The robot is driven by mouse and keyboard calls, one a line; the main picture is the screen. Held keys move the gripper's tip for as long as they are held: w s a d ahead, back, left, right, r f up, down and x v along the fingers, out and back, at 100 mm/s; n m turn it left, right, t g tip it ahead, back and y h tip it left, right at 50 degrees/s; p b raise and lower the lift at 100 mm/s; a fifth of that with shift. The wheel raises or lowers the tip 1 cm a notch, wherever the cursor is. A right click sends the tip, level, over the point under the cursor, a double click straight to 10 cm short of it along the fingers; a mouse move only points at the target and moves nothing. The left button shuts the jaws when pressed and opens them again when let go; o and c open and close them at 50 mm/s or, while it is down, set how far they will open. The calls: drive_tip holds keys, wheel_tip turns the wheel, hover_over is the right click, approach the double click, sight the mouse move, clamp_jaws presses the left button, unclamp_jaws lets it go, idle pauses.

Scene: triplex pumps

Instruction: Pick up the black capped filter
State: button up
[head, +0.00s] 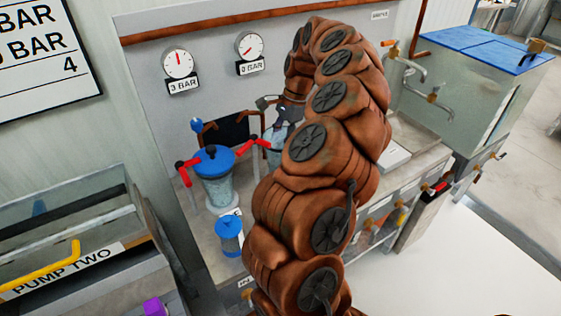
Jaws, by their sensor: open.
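My gripper (272,106) is in the head view, small and partly behind my brown segmented arm. It is open, just above a clear filter body (274,145) at the back of the bench. That filter's right side is hidden by my arm, and its top is mostly covered by the gripper. I cannot tell for certain that its cap is black, or whether the fingers touch it. No other black cap shows.
A blue-capped clear filter (215,178) with red-handled valves stands left of the gripper. A small blue canister (229,236) is in front of it. Two gauges (178,64) are on the back panel. A blue-lidded tank (490,85) and taps are at right.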

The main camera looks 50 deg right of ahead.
drive_tip(key=shift+c, duration=0.2)
clamp_jaws()
idle(0.4)
